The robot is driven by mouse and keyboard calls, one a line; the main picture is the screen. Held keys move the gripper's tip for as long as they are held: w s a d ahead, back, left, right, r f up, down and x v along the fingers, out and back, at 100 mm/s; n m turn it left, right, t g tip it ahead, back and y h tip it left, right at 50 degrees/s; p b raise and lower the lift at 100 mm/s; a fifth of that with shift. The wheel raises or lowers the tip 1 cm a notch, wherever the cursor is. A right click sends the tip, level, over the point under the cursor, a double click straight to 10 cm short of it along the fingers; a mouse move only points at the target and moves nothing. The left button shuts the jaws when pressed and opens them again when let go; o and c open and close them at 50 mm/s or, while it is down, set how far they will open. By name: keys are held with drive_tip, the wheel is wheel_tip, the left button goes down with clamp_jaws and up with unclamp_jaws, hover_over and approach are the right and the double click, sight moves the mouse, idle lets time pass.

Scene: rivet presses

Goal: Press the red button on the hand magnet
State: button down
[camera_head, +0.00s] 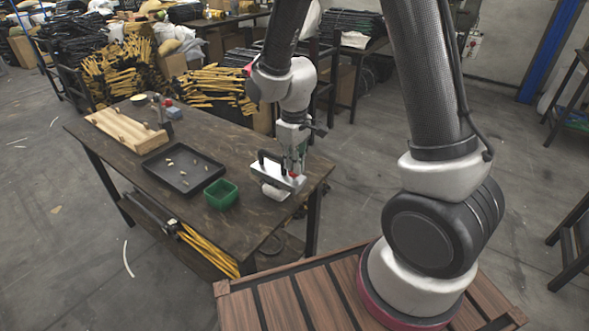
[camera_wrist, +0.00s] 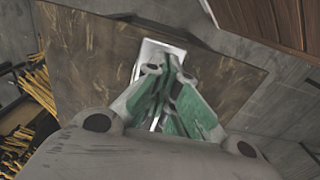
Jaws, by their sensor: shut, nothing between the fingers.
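The hand magnet (camera_head: 270,171) lies on the near right end of the dark table, a pale flat body with a black handle and a white cylinder at its front. A small red spot, likely its red button (camera_head: 293,175), shows right by my fingertips. My gripper (camera_head: 292,170) points down over the magnet's right end, shut and empty. I cannot tell whether its tips touch the button. In the wrist view my green-padded fingers (camera_wrist: 167,68) are together in front of the magnet's white plate (camera_wrist: 150,48) and hide much of it; the button is not visible there.
The table (camera_head: 225,150) also holds a green bin (camera_head: 221,194), a black tray (camera_head: 182,168) with several small pieces and a wooden fixture (camera_head: 125,130). Stacked yellow and black parts (camera_head: 205,88) stand behind.

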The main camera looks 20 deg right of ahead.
drive_tip(key=shift+f, duration=0.3)
drive_tip(key=shift+r, duration=3.55)
drive_tip(key=shift+s+d, duration=0.15)
drive_tip(key=shift+s, duration=0.2)
drive_tip(key=s+d+r+m+t, duration=0.4)
drive_tip(key=s+d+r+m, duration=0.3)
drive_tip(key=s+d+r, duration=0.7)
drive_tip(key=s+r, duration=0.4)
drive_tip(key=shift+s+d, duration=0.15)
drive_tip(key=shift+d, duration=0.15)
